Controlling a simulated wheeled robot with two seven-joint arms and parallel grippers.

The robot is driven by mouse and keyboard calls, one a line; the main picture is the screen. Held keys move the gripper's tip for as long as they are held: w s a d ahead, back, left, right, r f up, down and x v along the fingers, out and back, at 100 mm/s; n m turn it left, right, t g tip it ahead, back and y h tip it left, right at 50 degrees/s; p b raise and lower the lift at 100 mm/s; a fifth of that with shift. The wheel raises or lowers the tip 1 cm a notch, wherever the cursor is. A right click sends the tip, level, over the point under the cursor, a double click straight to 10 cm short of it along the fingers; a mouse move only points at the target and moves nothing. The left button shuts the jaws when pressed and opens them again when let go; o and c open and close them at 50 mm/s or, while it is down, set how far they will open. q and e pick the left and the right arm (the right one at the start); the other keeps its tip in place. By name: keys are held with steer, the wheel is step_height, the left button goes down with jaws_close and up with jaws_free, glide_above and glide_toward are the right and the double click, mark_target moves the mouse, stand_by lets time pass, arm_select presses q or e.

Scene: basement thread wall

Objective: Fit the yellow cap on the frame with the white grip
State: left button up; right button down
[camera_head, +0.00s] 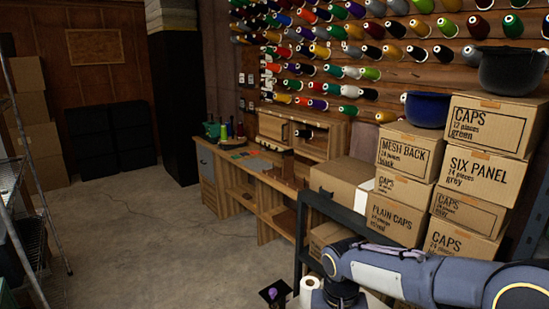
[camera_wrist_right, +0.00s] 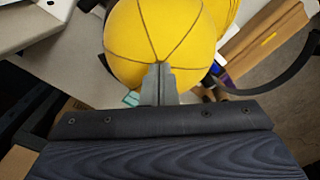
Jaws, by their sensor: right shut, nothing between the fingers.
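The yellow cap (camera_wrist_right: 160,40) fills the top middle of the right wrist view, its rounded, seamed crown facing the camera. My right gripper (camera_wrist_right: 158,72) is shut and empty, its fingertips right in front of the crown; I cannot tell whether they touch it. A dark curved band (camera_wrist_right: 275,82) shows to the right of the cap and dark pieces show at its left; I cannot tell whether these belong to the frame. No white grip can be made out for sure. In the head view the cap is not visible, and my left gripper is in neither view.
Stacked cardboard boxes (camera_head: 485,167) stand at the right, with a dark bowl-shaped item (camera_head: 513,70) and a blue one (camera_head: 428,109) on top. A wooden bench (camera_head: 262,180) stands along the thread wall (camera_head: 400,50). The concrete floor (camera_head: 150,235) at left is clear.

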steer(key=shift+f+b, duration=0.35)
steer(key=shift+f, duration=0.1)
stand_by(0.5)
steer(key=shift+r, duration=0.1)
step_height(320, 180, up, 7)
steer(key=p, duration=0.6)
